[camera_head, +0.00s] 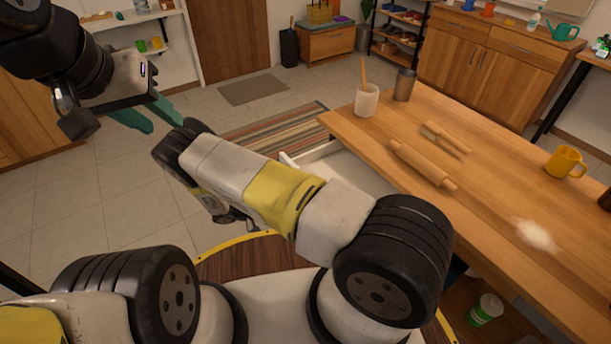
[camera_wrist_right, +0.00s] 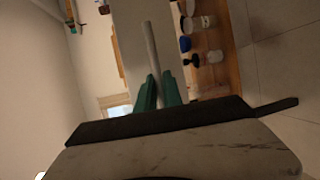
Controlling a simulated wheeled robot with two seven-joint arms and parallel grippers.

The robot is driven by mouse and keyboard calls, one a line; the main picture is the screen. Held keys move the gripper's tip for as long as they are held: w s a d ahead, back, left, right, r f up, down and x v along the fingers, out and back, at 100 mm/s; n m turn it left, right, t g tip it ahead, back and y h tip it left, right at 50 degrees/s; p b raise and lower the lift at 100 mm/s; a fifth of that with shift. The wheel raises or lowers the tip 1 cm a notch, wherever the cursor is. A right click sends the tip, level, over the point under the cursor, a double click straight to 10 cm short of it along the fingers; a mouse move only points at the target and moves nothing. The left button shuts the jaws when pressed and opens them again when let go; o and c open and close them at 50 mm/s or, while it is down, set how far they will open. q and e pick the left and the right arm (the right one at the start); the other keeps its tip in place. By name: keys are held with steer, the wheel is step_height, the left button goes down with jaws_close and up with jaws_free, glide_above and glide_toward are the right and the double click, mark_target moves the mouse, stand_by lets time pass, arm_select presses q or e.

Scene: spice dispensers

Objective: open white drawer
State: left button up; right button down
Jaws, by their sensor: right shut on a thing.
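The white drawer (camera_head: 345,172) sticks out from under the near left edge of the wooden table, partly open. My right arm covers much of it in the head view. In the right wrist view, the green fingers of my right gripper (camera_wrist_right: 158,93) are closed around a long pale handle bar (camera_wrist_right: 151,48), which runs along a white front (camera_wrist_right: 130,32). My right fingers are hidden in the head view. My left gripper (camera_head: 150,115) is at the upper left, its green fingers apart and empty, well away from the drawer.
A green-and-white can (camera_head: 486,310) stands below. Open tiled floor (camera_head: 90,205) lies to the left.

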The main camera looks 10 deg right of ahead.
steer(key=shift+s+a, duration=0.2)
steer(key=shift+a, duration=0.15)
steer(key=c, duration=1.5)
jaws_free()
steer(key=a+r, duration=0.1)
steer(key=a, duration=0.6)
steer(key=shift+a+r, duration=0.15)
steer(key=shift+a, duration=0.2)
steer(key=shift+w, duration=0.1)
